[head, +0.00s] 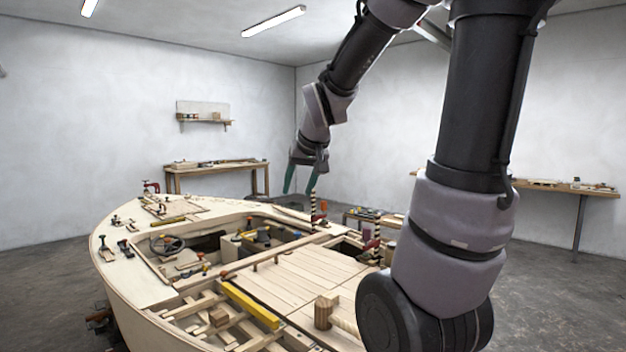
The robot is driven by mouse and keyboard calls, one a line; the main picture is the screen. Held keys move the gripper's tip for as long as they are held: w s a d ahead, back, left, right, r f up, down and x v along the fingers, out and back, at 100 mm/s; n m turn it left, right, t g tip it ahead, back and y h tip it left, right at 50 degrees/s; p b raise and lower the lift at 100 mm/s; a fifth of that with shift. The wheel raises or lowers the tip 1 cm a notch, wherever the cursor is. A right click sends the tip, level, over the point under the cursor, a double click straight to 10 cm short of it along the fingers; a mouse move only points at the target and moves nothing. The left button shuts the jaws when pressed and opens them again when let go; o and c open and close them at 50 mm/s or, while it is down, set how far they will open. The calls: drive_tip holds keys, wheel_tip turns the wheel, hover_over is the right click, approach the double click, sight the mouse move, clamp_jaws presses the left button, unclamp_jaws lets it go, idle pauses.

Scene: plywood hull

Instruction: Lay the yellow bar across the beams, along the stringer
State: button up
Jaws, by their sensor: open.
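The yellow bar (250,305) lies in the near part of the hull, over the light wooden beams (203,304) and beside the edge of the planked deck. It slants from upper left to lower right. I cannot tell which strip is the stringer, nor whether the bar touches every beam under it. My gripper (297,192) is open and empty, with its teal fingers pointing down. It hangs above the far part of the hull, well apart from the bar.
The planked deck (300,277) is mostly bare; a wooden block (324,311) stands on its near part. Clamps and tools, with a smaller yellow piece (168,221), lie on the left deck. A steering wheel (167,244) sits by the open cockpit. Benches stand along the walls.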

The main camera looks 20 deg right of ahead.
drive_tip(key=s+a+r+m+y, duration=0.1)
drive_tip(key=s+r, duration=0.1)
drive_tip(key=s, duration=0.6)
drive_tip(key=s+a+r+m+y, duration=0.1)
drive_tip(key=s+a+r, duration=0.1)
drive_tip(key=s, duration=0.5)
drive_tip(key=shift+s, duration=0.4)
